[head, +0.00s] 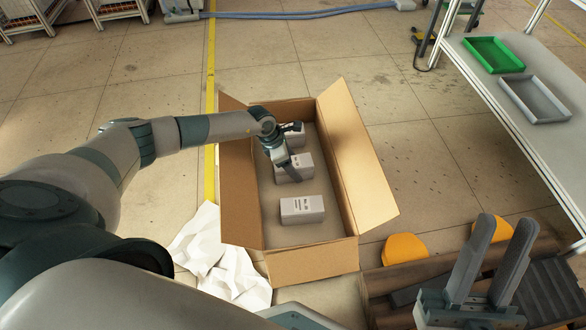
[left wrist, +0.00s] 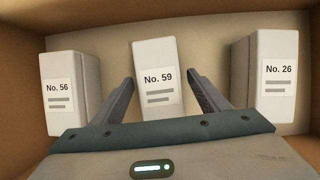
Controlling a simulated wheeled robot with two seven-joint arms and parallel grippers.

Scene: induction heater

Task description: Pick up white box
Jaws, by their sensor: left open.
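Three white boxes stand in a row inside an open cardboard box (head: 361,165). In the head view they are the near box (head: 303,209), the middle box (head: 304,164) and the far box (head: 298,138). My left gripper (head: 289,168) reaches down at the middle box and partly hides it. In the left wrist view the box labelled No. 59 (left wrist: 158,75) stands between the two open fingers, with No. 56 (left wrist: 72,90) to the left and No. 26 (left wrist: 272,80) to the right. Finger contact cannot be told. My right gripper (head: 506,225) is open and empty at lower right.
The cardboard box's flaps stand open around its walls. A white crumpled sheet (head: 222,262) lies at its left. A table (head: 490,85) at right holds a green tray (head: 493,54) and a grey tray (head: 533,98). Yellow rounded things (head: 405,249) are near the right gripper.

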